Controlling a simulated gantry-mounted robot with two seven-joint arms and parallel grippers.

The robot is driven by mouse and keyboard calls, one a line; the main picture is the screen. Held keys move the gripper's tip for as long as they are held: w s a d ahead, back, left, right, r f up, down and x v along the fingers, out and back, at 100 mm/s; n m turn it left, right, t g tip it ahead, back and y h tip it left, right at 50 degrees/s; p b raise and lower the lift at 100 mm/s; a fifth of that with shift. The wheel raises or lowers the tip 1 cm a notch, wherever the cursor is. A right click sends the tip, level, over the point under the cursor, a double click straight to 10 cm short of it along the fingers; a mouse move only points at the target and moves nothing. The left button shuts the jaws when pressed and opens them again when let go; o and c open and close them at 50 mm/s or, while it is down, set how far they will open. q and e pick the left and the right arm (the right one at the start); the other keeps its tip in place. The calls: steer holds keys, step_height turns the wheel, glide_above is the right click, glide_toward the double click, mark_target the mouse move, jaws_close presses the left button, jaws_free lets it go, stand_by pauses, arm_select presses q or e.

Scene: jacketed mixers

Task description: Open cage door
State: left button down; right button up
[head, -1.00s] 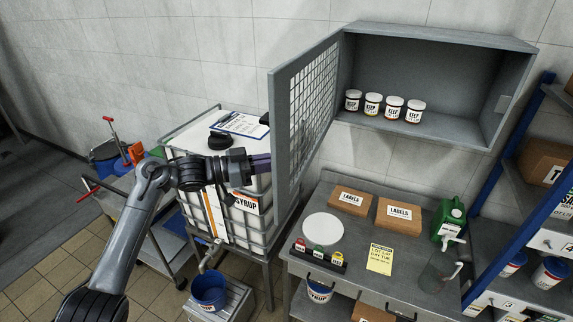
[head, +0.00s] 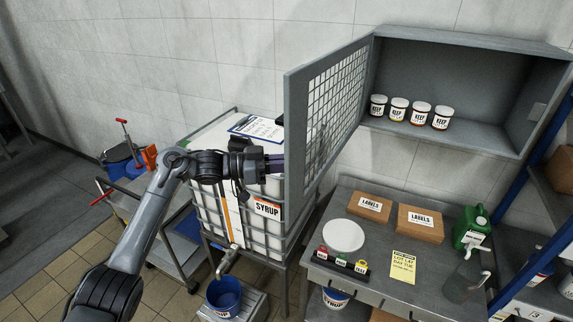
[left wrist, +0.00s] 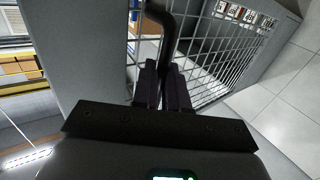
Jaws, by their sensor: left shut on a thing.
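The grey wall cage (head: 455,85) has its mesh door (head: 330,105) swung out to the left, standing wide open. Several white-lidded jars labelled KEEP (head: 421,115) stand in a row on the cage floor. My left gripper (head: 276,163) is at the outer face of the door, near its free edge. In the left wrist view the two dark fingers (left wrist: 163,88) are closed around a dark bar handle (left wrist: 166,45) beside the mesh. In the head view the door hides the handle and the fingertips. My right gripper is in neither view.
A white caged SYRUP tank (head: 240,205) stands left of the door, under my left arm. A steel bench (head: 375,240) below the cage holds LABELS boxes (head: 420,222), a white disc (head: 343,235) and a green jug (head: 471,229). A blue shelf upright (head: 545,265) is at right.

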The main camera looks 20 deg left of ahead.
arm_select(q)
steer(key=c, duration=1.5)
jaws_free()
steer(key=shift+w+f, duration=0.2)
steer(key=shift+w, duration=0.15)
steer(key=o, duration=0.3)
steer(key=shift+w+d+r, duration=0.15)
steer(key=shift+w, duration=0.05)
steer(key=shift+o, duration=0.2)
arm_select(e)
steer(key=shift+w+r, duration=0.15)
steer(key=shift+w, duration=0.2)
arm_select(q)
steer(key=shift+s+r, duration=0.1)
steer(key=shift+r, duration=0.1)
steer(key=b+v, duration=0.4)
steer(key=v, duration=0.7)
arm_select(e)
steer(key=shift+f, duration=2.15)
